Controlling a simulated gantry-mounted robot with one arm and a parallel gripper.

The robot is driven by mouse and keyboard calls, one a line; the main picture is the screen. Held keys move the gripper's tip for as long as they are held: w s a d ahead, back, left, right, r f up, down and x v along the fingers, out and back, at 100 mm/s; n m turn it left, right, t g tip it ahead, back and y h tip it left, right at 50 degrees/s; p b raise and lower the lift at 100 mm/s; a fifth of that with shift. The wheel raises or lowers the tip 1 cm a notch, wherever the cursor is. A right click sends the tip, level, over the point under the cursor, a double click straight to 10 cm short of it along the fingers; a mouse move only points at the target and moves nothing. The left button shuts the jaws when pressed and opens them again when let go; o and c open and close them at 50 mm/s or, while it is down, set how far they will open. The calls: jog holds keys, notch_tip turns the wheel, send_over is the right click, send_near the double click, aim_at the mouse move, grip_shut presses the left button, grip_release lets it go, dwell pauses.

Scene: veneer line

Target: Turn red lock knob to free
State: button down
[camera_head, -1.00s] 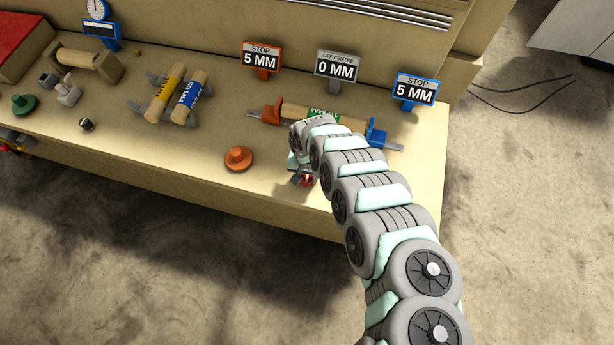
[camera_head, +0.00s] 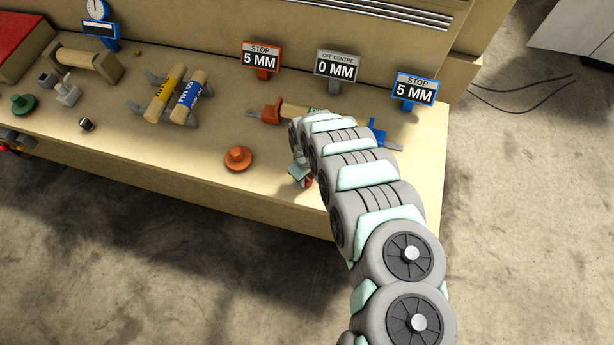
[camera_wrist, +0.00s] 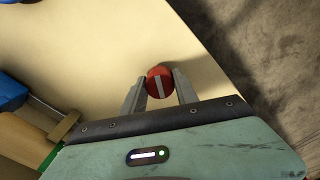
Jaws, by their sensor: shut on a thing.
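The red lock knob (camera_wrist: 160,82) is round with a pale bar across its face, and sits near the bench's front edge. In the wrist view my gripper (camera_wrist: 160,90) has its two grey fingers on either side of the knob, shut on it. In the head view only a sliver of the red knob (camera_head: 308,182) shows beside my gripper (camera_head: 300,178), and my arm covers much of that area. I see no label that tells whether the knob stands at locked or free.
An orange knob (camera_head: 238,158) stands left of my gripper. Behind my arm lie a wooden roll (camera_head: 293,111), an orange stop (camera_head: 271,111) and a blue stop (camera_head: 379,133). Yellow and blue-labelled rolls (camera_head: 187,101) rest farther left.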

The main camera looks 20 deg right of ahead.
jog(key=n, duration=0.6)
jog(key=shift+n, duration=0.3)
dwell(0.4)
jog(key=c, duration=0.9)
grip_release()
jog(key=shift+c, duration=0.2)
notch_tip(320, 180, up, 11)
jog(key=shift+p, duration=0.4)
jog(key=shift+f, duration=0.1)
